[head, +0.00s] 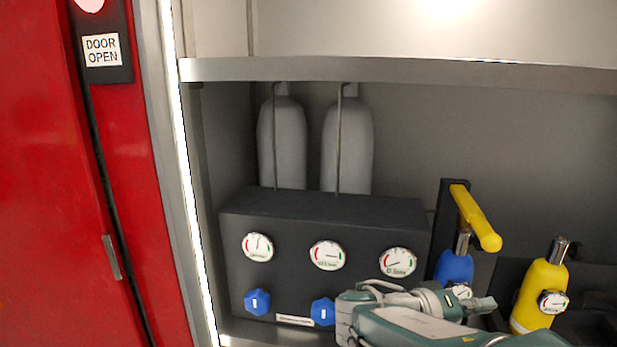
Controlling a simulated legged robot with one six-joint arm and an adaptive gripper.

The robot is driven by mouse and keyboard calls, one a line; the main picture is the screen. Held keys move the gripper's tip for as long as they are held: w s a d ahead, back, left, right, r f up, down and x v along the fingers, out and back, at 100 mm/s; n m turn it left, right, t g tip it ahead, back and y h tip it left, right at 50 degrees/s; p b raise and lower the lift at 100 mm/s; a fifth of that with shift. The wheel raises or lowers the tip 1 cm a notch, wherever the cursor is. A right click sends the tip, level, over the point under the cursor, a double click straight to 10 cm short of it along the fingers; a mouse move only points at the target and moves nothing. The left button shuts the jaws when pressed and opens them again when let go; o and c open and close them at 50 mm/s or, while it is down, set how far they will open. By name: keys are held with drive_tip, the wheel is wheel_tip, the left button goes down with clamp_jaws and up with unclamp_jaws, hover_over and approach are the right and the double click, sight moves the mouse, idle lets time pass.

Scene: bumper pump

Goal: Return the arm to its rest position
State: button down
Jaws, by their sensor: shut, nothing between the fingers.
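My teal and grey arm shows in the lower middle and right of the head view, folded low in front of the cabinet. The grey piece at its end is my gripper (482,304), small in the view and shut with nothing in it. It stands in front of the gap between a blue bottle (454,266) and a yellow bottle (540,292). My arm hides the lower part of the black gauge panel (330,206) at the right.
The panel carries round gauges (328,255) and blue knobs (257,301). Two grey cylinders (347,140) stand behind it under a metal shelf (400,71). A yellow lever (476,218) juts out above the blue bottle. A red door (45,200) with a "DOOR OPEN" sign (102,50) is at left.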

drive_tip(key=s+a+f+g+y, duration=0.1)
drive_tip(key=s+f+y, duration=0.6)
drive_tip(key=s+y, duration=0.15)
drive_tip(key=s+a+f+n+t+y, duration=0.1)
drive_tip(key=a+t+y, duration=0.3)
drive_tip(key=a+y, duration=0.4)
drive_tip(key=shift+s+a+f+n, duration=0.15)
drive_tip(key=shift+s+a+n, duration=0.35)
drive_tip(key=shift+s+a, duration=0.4)
drive_tip(key=shift+w+a, duration=0.15)
idle(2.3)
